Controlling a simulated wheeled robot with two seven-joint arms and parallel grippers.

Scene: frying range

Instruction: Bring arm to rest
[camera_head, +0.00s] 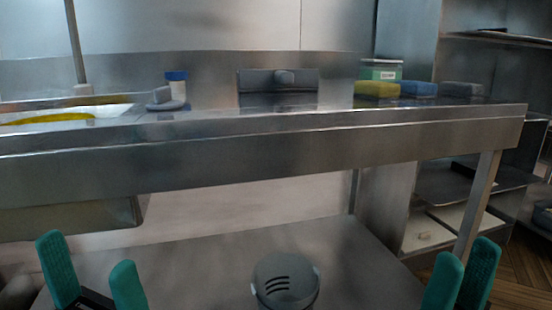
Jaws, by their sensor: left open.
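My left gripper (92,268) is at the lower left, its two green fingers apart with nothing between them. My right gripper (462,275) is at the lower right edge of the view, its two green fingers close together in the picture. I cannot tell how wide it is open, and nothing shows between its fingers. Both grippers appear below the level of the steel counter (300,152), in front of it. The arms behind the fingers are mostly out of view.
On the counter are a yellow sponge (376,89), a blue sponge (419,89), a grey sponge (461,90), a green-white tub (380,69) and a blue-capped bottle (176,82). A grey bucket (285,284) stands at the lower shelf. Shelves (490,39) rise at right.

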